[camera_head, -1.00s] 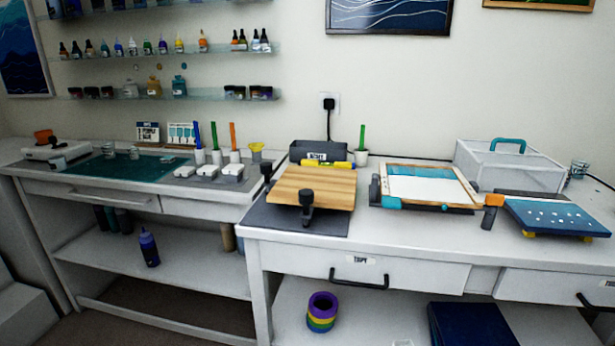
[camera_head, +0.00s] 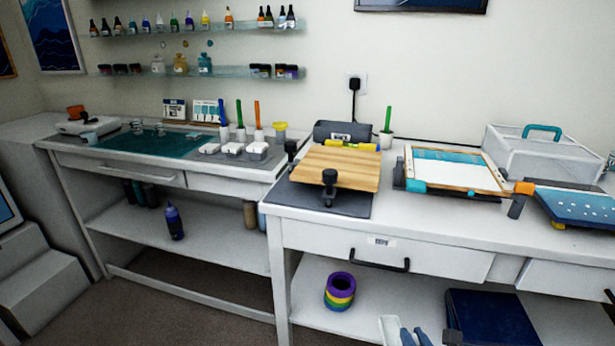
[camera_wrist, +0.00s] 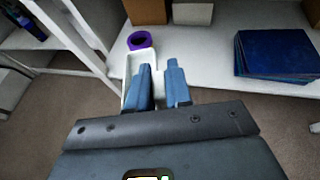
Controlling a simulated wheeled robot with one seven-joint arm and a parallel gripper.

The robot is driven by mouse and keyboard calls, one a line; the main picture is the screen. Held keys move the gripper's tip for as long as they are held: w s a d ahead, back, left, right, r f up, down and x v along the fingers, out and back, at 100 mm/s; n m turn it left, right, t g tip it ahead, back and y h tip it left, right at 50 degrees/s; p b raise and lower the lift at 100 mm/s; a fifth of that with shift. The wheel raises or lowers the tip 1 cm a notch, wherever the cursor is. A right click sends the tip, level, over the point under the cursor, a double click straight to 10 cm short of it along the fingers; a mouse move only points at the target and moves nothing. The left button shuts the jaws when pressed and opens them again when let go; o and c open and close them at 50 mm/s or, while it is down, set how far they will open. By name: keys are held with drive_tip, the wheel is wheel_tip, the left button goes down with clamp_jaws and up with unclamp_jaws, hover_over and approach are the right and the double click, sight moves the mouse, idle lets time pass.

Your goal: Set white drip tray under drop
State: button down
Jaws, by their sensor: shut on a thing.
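The white drip tray (camera_wrist: 138,60) is a narrow, open tray in the wrist view. My gripper (camera_wrist: 158,68) has blue fingers and is shut on the tray's right-hand wall, with the left finger over the tray's inside. In the head view the tray (camera_head: 388,328) and my gripper (camera_head: 415,333) show at the bottom edge, in front of the right bench's lower shelf. The tray's near end is partly hidden by the fingers. I cannot make out a falling drop. A wooden board (camera_head: 335,168) stands on a dark mat on the right bench.
The lower shelf holds a stack of coloured rings (camera_head: 340,291) and dark blue panels (camera_head: 490,318). A drawer with a black handle (camera_head: 379,262) is above it. A framed panel (camera_head: 452,170), a blue dotted panel (camera_head: 590,208) and a clear box (camera_head: 540,155) crowd the bench top.

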drive_tip(key=v, duration=0.4)
drive_tip(key=shift+w+r, duration=0.1)
drive_tip(key=shift+r, duration=0.1)
drive_tip(key=shift+w, duration=0.1)
